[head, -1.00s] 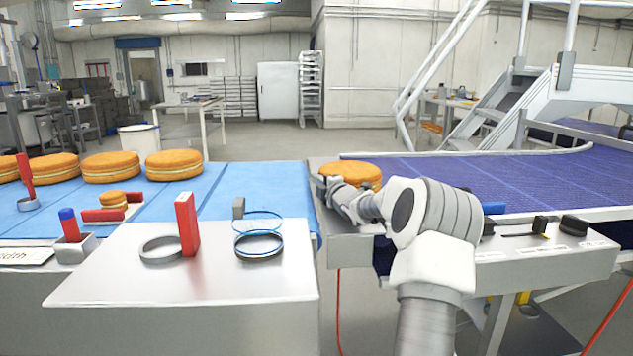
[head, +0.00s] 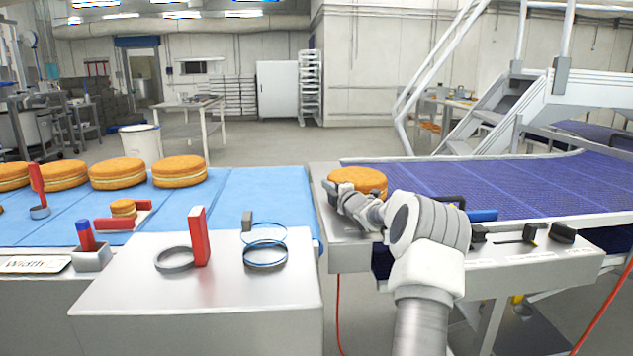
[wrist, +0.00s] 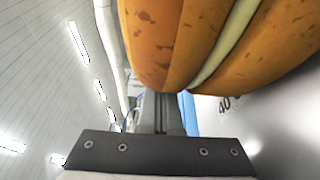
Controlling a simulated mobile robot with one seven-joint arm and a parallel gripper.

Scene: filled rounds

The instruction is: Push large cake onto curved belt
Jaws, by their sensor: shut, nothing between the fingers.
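The large cake (head: 358,180) is round and orange-brown with a pale cream layer. It sits on the metal plate (head: 325,215) at the left end of the curved belt (head: 480,185), which is purple. My gripper (head: 331,191) is at the cake's front left side, with its fingers shut and nothing between them. In the wrist view the cake (wrist: 205,40) fills the top, and the shut fingers (wrist: 160,105) reach up to its lower edge. They look close to or touching it; I cannot tell which. My arm hides part of the belt's near edge.
Several similar large cakes (head: 180,171) stand on the blue belt (head: 265,190) at left, with a small cake (head: 123,207) by red guides. A red upright block (head: 198,238) stands on the front metal box. Black knobs (head: 562,232) line the near rail at right.

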